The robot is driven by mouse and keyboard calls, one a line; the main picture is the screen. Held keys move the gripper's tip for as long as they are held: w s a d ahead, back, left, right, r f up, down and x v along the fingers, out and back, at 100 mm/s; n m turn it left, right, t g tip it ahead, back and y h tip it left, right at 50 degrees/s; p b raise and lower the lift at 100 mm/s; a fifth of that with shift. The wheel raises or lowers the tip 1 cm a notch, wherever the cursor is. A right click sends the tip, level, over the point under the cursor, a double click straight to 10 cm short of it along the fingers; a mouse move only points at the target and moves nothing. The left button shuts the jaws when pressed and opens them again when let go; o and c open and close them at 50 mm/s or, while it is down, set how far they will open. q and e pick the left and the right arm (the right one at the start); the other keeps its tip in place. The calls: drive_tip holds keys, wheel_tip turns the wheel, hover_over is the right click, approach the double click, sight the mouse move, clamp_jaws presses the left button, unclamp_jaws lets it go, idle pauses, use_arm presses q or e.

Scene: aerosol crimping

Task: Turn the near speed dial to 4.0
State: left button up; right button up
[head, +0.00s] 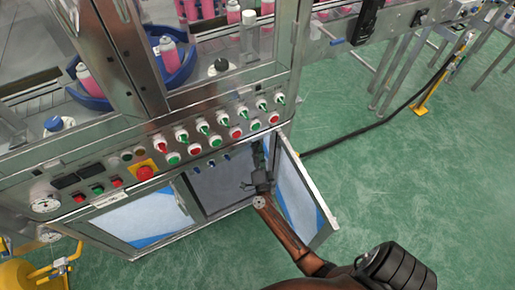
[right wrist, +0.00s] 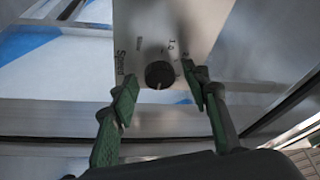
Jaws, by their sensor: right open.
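A round black speed dial (right wrist: 159,74) sits on a pale panel (right wrist: 140,28) in the right wrist view. "Speed" lettering and small numbers are printed around it, too blurred to read fully. A light pointer mark shows at the dial's lower edge. My right gripper (right wrist: 160,87) is open, with one green-padded finger on each side of the dial and visible gaps. In the head view my right gripper (head: 258,182) reaches into the open cabinet under the machine. The dial cannot be made out there. My left gripper is not in view.
The open cabinet door (head: 301,200) stands just right of my right arm. A control panel with several switches and buttons (head: 195,149) lies above the opening, with a red emergency button (head: 145,173) at left.

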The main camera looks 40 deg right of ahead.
drive_tip(key=v, duration=1.2)
drive_tip(key=shift+f, duration=0.1)
